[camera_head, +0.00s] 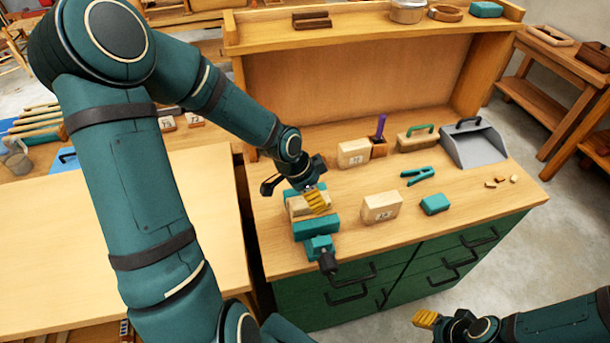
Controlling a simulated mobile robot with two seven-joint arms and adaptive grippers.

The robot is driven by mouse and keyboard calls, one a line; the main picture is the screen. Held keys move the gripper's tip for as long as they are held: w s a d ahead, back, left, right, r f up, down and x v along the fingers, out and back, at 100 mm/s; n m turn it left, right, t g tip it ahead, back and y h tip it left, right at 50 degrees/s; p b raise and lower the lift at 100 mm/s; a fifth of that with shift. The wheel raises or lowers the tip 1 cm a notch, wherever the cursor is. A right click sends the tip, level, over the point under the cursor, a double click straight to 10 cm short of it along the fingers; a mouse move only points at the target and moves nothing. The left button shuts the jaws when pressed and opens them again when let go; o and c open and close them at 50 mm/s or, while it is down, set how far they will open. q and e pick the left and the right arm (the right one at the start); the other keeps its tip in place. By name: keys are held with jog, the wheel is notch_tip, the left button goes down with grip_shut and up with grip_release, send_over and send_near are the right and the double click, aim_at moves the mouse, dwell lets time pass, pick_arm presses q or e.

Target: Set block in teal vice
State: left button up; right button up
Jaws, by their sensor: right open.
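The teal vice (317,228) stands at the left front of the green bench, with its dark handle toward the front edge. A pale wooden block (295,207) shows between its teal jaws, partly covered by my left gripper (316,199). My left gripper points down over the vice, its yellow pad at the block; whether it grips the block is unclear. My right gripper (425,319) is open at the lower right, in front of the bench and away from the vice. Two other pale numbered blocks stand on the bench, one at the back (354,153) and one nearer (381,207).
Right of the vice are a teal block (435,204), a teal clamp (417,175), a brush (417,138), a grey dustpan (474,146) and small wood scraps (501,181). A purple-handled tool stands in a brown holder (379,147). A raised shelf (360,32) backs the bench.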

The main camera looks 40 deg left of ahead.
pick_arm(q)
jog(key=p+v, duration=0.5)
jog(key=v, duration=0.7)
jog(key=shift+r, duration=0.25)
